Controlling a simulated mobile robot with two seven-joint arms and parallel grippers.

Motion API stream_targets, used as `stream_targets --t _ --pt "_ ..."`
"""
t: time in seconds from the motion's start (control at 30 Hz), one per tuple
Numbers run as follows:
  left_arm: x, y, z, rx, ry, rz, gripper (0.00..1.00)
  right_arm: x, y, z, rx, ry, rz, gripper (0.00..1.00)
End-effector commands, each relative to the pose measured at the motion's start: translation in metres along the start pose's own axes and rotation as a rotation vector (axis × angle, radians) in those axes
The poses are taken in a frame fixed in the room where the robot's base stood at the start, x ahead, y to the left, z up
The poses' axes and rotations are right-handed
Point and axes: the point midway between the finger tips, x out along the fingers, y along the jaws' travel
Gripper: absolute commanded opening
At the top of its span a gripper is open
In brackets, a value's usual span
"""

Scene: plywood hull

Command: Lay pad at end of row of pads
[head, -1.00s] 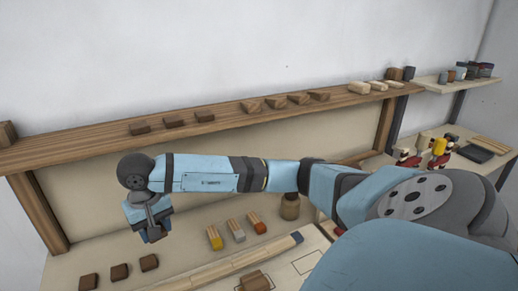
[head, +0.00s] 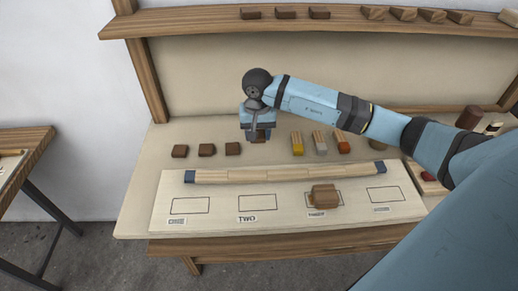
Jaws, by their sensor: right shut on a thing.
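Three dark brown pads, left (head: 180,151), middle (head: 207,150) and right (head: 233,149), lie in a spaced row on the pale bench top. My right gripper (head: 258,133) points down just past the right end of this row. It is shut on a brown pad (head: 260,139), partly hidden by the fingers. The held pad is close to the bench top; I cannot tell whether it touches. My left gripper is out of view.
Blocks with yellow (head: 298,149), grey (head: 321,148) and orange (head: 343,146) ends stand to the right. In front are a long pale strip (head: 275,174) and a board (head: 285,222) with outlines, a brown block (head: 324,195) on one. A shelf (head: 210,25) with blocks runs behind.

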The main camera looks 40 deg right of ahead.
Motion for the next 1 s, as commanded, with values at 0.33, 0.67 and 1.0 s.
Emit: stream_targets --t 0.33,0.67,1.0 --pt "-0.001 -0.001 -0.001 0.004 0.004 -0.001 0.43 0.041 0.000 0.000 0.001 -0.001 0.000 0.24" --pt "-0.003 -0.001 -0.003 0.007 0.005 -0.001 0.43 0.080 0.000 0.000 0.000 -0.001 0.000 0.24" --pt "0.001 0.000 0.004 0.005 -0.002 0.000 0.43 0.085 0.000 -0.001 -0.001 0.001 0.000 0.24"
